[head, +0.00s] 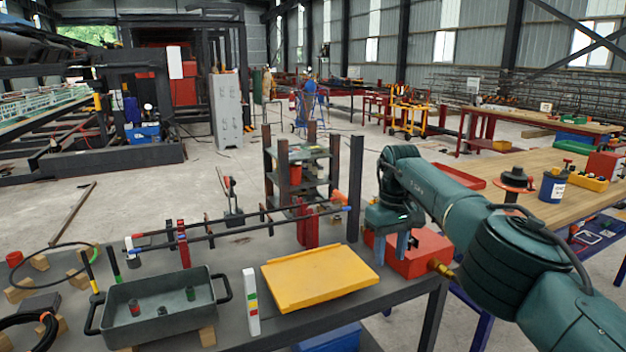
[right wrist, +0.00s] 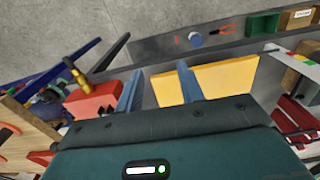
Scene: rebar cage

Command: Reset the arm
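My right arm (head: 450,205) is dark green and reaches in from the lower right of the head view. Its gripper (head: 392,246) points down above the red box (head: 425,250) near the right end of the grey table, beside the yellow tray (head: 320,278). In the right wrist view the two blue-grey fingers (right wrist: 158,90) stand apart with nothing between them. The red box (right wrist: 95,102) is left of the fingers there, and the yellow tray (right wrist: 222,78) lies behind and right of them. My left arm and gripper do not show.
Bars on red stands (head: 183,245) run along the grey table. A grey handled tray (head: 160,325) and a white block with coloured marks (head: 251,302) are at the front. Dark posts (head: 355,190) rise behind. A wooden-topped table (head: 530,170) stands at right. Open floor lies beyond.

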